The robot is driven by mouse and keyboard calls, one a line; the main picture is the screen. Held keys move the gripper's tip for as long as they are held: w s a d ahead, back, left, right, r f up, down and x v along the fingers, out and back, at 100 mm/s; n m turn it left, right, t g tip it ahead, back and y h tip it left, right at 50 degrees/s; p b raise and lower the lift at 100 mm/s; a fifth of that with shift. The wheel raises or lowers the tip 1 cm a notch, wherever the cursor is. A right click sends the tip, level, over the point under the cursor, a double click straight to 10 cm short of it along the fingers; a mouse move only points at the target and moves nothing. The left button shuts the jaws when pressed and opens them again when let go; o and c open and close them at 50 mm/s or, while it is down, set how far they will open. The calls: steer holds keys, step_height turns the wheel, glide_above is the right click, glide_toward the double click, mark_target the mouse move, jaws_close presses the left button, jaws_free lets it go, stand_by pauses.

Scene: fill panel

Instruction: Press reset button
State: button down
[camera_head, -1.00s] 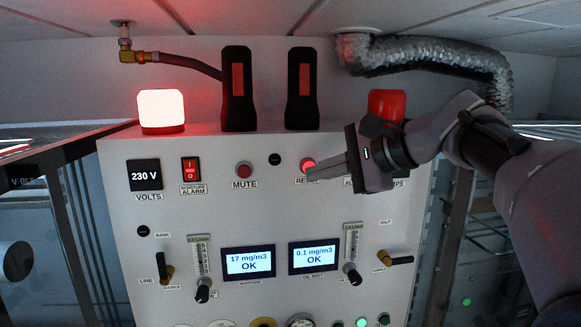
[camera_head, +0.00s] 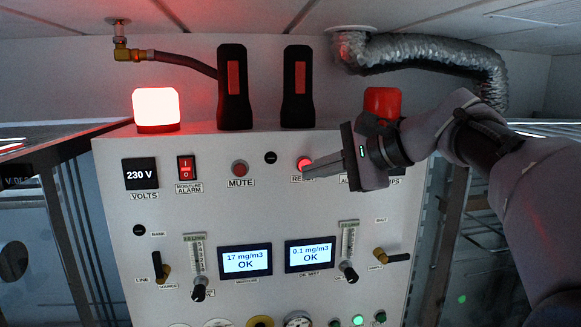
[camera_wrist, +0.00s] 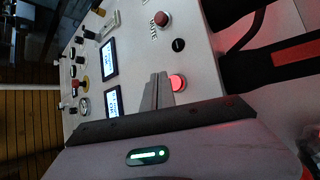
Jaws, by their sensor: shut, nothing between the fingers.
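The reset button (camera_head: 304,163) is a round red button, lit, on the upper right part of the white panel (camera_head: 215,212). Its label just below is partly covered by my fingers. My gripper (camera_head: 306,172) is shut and empty, coming in from the right, with its fingertips at the lower edge of the button in the head view. In the wrist view the lit button (camera_wrist: 178,83) shows beside the shut fingers (camera_wrist: 158,84). I cannot tell whether the fingertips touch the panel.
A dull red mute button (camera_head: 240,168) and a moisture alarm switch (camera_head: 186,168) sit to the left. A lit beacon (camera_head: 156,108), two black handheld units (camera_head: 234,88) and an unlit red beacon (camera_head: 382,102) stand along the panel's top. Two displays (camera_head: 246,260) read OK.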

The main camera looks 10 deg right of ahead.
steer(key=shift+w, duration=0.15)
stand_by(0.7)
steer(key=shift+w, duration=0.35)
steer(key=shift+w+p, duration=0.45)
stand_by(0.8)
steer(key=shift+s, duration=0.1)
steer(key=shift+s+b, duration=0.55)
steer(key=shift+s, duration=0.25)
steer(key=shift+s+b, duration=1.15)
steer(key=shift+s, duration=1.35)
